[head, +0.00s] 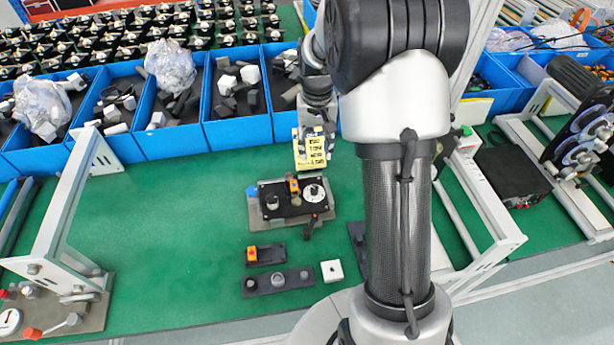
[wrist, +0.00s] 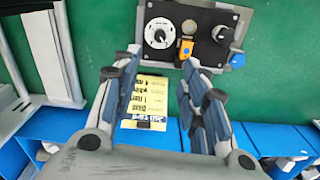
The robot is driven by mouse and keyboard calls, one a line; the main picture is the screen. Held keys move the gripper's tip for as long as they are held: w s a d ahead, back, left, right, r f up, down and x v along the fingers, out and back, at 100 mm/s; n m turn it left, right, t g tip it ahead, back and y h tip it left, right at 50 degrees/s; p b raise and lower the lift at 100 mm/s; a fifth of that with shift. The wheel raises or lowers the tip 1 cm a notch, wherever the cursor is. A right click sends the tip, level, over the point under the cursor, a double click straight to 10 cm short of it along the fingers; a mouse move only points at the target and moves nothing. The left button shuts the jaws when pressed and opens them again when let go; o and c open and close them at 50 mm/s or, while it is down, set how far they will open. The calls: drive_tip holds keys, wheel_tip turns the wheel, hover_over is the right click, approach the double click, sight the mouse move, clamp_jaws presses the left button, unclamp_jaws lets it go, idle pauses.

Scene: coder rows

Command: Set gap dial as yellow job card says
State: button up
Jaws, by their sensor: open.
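The yellow job card (head: 315,155) stands behind the black control panel (head: 283,211); in the wrist view the card (wrist: 151,92) shows several lines of print too small to read surely. The panel carries a white round dial with a black centre (head: 314,193), also in the wrist view (wrist: 160,33). Beside it are an orange-topped switch (wrist: 186,46) and a black knob (wrist: 222,35). I cannot tell the dial's setting. My gripper (wrist: 161,62) is open and empty, its fingers to either side of the card in the wrist view, apart from the dial.
A blue piece (head: 252,191) sits at the panel's left edge. A dark lever (head: 309,228) projects in front. Small dark plates (head: 265,254) and a white block (head: 332,271) lie nearer. Blue bins (head: 237,128) line the back. The green mat (head: 160,215) is clear at left.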

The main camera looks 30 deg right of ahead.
sight(314, 188)
wheel_tip(314, 188, down, 17)
drive_tip(key=b, duration=0.4)
drive_tip(key=shift+r, duration=0.1)
drive_tip(key=shift+c, duration=0.5)
clamp_jaws()
